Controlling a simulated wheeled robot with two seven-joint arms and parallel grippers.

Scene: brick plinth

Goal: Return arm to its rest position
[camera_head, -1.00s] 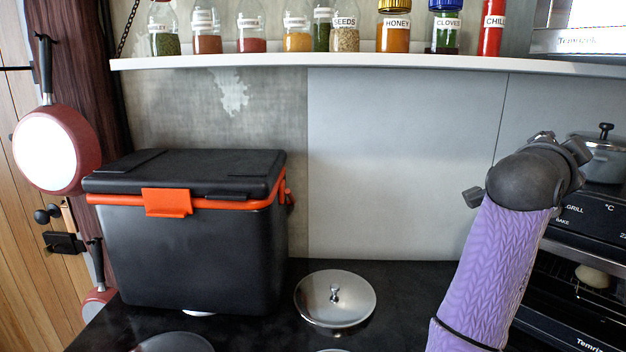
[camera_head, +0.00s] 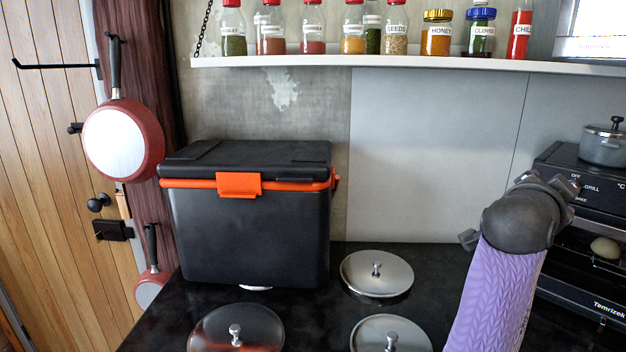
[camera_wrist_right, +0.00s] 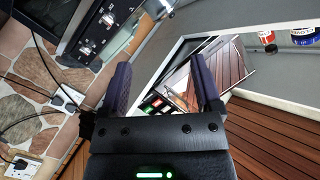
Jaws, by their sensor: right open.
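My right arm, in a purple knitted sleeve with a dark grey wrist, rises at the lower right of the head view. My right gripper (camera_head: 545,192) is at its upper end, in front of the oven and mostly hidden behind the wrist. In the right wrist view the right gripper (camera_wrist_right: 158,82) shows two purple fingers spread wide apart. Nothing is between them; a window or framed opening and wooden boards show beyond. My left arm and gripper are not in view.
A black cooler (camera_head: 250,235) with an orange latch stands on the dark counter (camera_head: 310,310). Metal lids (camera_head: 376,272) lie nearby. A shelf (camera_head: 400,65) holds several jars. A toaster oven (camera_head: 590,255) bearing a pot (camera_head: 603,148) stands right. A red pan (camera_head: 124,142) hangs left.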

